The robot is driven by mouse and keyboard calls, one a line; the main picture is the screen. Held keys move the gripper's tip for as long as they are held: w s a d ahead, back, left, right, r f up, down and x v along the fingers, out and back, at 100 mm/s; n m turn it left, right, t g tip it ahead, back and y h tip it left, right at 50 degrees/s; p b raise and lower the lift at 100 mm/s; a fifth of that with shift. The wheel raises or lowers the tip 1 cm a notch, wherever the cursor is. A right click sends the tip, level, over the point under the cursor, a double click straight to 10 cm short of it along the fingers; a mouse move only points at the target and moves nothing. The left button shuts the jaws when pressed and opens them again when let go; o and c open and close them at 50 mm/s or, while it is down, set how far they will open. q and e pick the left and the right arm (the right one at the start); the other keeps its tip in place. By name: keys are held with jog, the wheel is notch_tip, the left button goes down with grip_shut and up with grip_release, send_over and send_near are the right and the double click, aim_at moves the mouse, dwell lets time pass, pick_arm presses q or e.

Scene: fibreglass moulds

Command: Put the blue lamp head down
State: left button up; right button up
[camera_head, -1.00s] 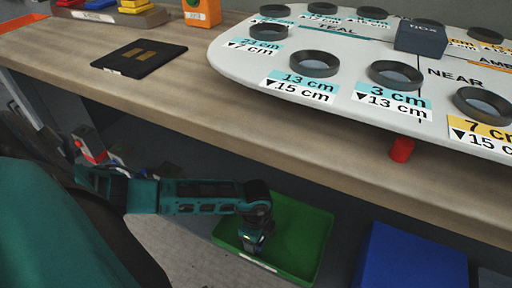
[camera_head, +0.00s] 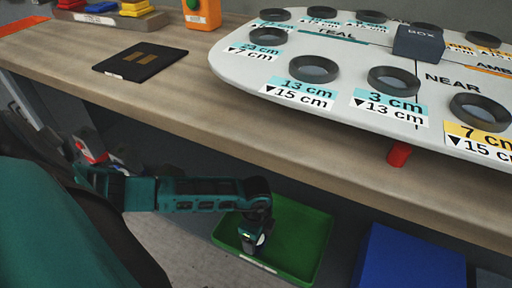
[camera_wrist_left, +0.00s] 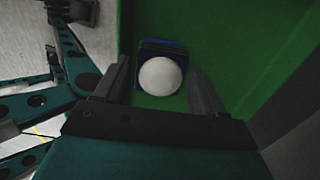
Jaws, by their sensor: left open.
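The blue lamp head, a dark blue block with a round white dome, shows in the left wrist view (camera_wrist_left: 161,75). It is over the green tray's floor, between the spread fingers of my left gripper (camera_wrist_left: 161,85), with gaps on both sides. I cannot tell for sure whether it rests on the floor. In the head view, my open left gripper (camera_head: 256,228) points down inside the green tray (camera_head: 300,245), below the bench edge. The lamp head's white dome shows small at its tip (camera_head: 260,240). My right gripper is not in view.
A blue bin (camera_head: 410,262) stands right of the green tray. Above is the wooden bench (camera_head: 190,90) with a white labelled board (camera_head: 245,75) of dark rings, a grey box (camera_head: 419,42) and a black pad (camera_head: 140,59). A red peg (camera_head: 399,154) sits under the board.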

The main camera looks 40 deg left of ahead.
pick_arm(q)
notch_tip(320, 180, up, 10)
jog(key=p, duration=0.3)
jog(key=shift+f, duration=0.15)
jog(key=shift+d, duration=0.25)
jog(key=s+d+r+m+h, duration=0.25)
jog(key=d+h, duration=0.25)
jog(key=d, duration=0.4)
jog(key=s+d+r+m+h, duration=0.1)
jog(key=d+r+h, duration=0.2)
jog(key=d+h, duration=0.35)
jog(key=w+d+r+n+t+h, duration=0.2)
jog(key=w+r+n+t, duration=0.1)
jog(key=r+t, duration=0.3)
jog(key=w+d+r+n+t+h, duration=0.1)
jog(key=w+d+r+n+t, duration=0.2)
jog(key=r+t, duration=0.3)
jog(key=w+a+f+n+t+y, duration=0.2)
jog(key=w+a+n+t+y, duration=0.15)
jog(key=a+n+y, duration=0.2)
jog(key=s+a+f+n+g+y, duration=0.4)
jog(key=s+a+f+y, duration=0.1)
jog(key=f, duration=0.6)
jog(key=shift+s+f+g+y, duration=0.15)
jog(key=shift+s+g+y, duration=0.3)
jog(key=shift+s, duration=0.7)
